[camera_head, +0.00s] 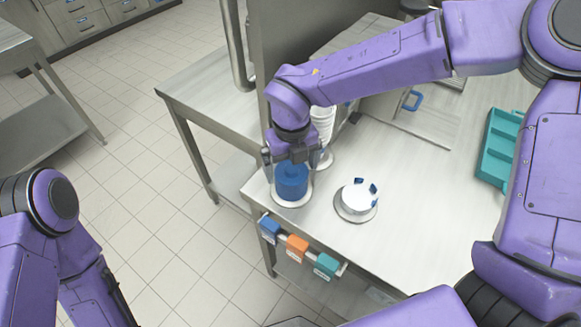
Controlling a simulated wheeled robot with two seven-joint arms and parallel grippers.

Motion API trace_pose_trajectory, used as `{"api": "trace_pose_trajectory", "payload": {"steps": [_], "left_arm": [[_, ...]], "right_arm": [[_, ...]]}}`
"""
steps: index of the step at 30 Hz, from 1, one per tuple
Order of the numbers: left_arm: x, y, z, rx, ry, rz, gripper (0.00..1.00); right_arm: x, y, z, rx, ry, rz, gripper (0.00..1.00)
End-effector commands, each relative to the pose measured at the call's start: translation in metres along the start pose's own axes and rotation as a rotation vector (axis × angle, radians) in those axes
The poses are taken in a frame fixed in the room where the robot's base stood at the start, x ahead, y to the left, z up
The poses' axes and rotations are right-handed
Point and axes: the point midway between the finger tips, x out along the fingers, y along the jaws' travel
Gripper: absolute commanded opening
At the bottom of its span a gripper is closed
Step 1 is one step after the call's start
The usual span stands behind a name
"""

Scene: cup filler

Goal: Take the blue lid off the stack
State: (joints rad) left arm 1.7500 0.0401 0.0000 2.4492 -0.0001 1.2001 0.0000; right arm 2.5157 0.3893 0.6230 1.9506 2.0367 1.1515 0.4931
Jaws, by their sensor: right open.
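The stack of blue lids (291,184) stands on a round white base near the left corner of the table. My right gripper (290,161) points down right over the stack, with its fingers apart at either side of the top. It is open; whether the fingers touch the top lid cannot be told, and the gripper hides part of the stack's top. My left arm shows at the lower left, but its gripper is out of view.
A white round piece with blue parts (356,198) sits on a round plate to the right. Stacked white cups (323,122) stand behind the gripper. A teal tray (497,148) lies at the right. Blue, orange (297,247) and teal blocks line the front edge. The table's middle is clear.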

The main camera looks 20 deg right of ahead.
Motion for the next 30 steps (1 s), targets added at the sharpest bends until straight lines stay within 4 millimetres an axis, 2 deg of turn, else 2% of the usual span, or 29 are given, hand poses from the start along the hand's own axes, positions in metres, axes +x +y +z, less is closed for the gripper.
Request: {"api": "trace_pose_trajectory", "payload": {"steps": [3,4,6,8,22,25,27,30], "left_arm": [[0.000,0.000,0.000,0.000,-0.001,-0.001,0.97],[0.000,0.000,0.000,0.000,-0.001,-0.001,0.97],[0.000,0.000,0.000,0.000,-0.001,-0.001,0.97],[0.000,0.000,0.000,0.000,-0.001,-0.001,0.97],[0.000,0.000,0.001,0.000,-0.001,0.000,0.97],[0.001,0.000,0.001,0.000,-0.001,0.000,0.97],[0.002,0.000,0.001,0.000,-0.001,0.000,0.97],[0.006,0.000,0.003,0.000,-0.001,0.000,0.97]], "right_arm": [[-0.001,0.000,0.000,0.000,-0.001,0.000,1.00],[-0.001,0.000,0.000,0.000,-0.001,0.000,0.94],[-0.001,0.000,0.000,0.000,0.000,0.000,0.71],[-0.001,0.000,0.000,0.000,0.000,0.000,0.53],[-0.005,0.000,0.000,0.001,0.000,0.000,0.51],[-0.016,0.000,0.000,0.003,0.000,0.000,0.51],[-0.031,0.000,0.000,0.002,-0.001,0.001,0.51],[-0.053,-0.016,-0.009,0.004,-0.004,0.004,0.51]]}}
